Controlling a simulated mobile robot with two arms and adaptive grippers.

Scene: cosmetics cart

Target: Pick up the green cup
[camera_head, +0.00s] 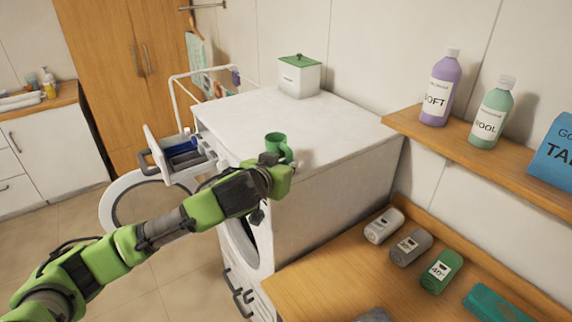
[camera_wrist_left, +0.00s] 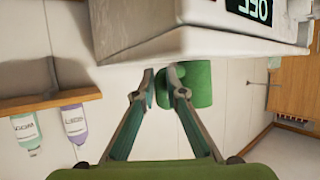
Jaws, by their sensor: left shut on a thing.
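The green cup (camera_head: 276,142) is at the top of the white washing machine (camera_head: 330,130), near its front edge, and looks upright. My left gripper (camera_head: 284,172) reaches it from the front left, and its fingertips are mostly hidden in the head view. In the left wrist view, the two fingers (camera_wrist_left: 162,74) close in at the side of the green cup (camera_wrist_left: 203,86), one finger overlapping it. The gripper is shut on the cup; whether its base touches the machine top I cannot tell. My right gripper is not in view.
A white box with a green lid (camera_head: 299,76) stands at the back of the machine top. The detergent drawer (camera_head: 185,150) and round door (camera_head: 125,205) are open. A wall shelf (camera_head: 480,155) holds bottles. Rolled towels (camera_head: 410,247) lie on the wooden counter (camera_head: 330,275).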

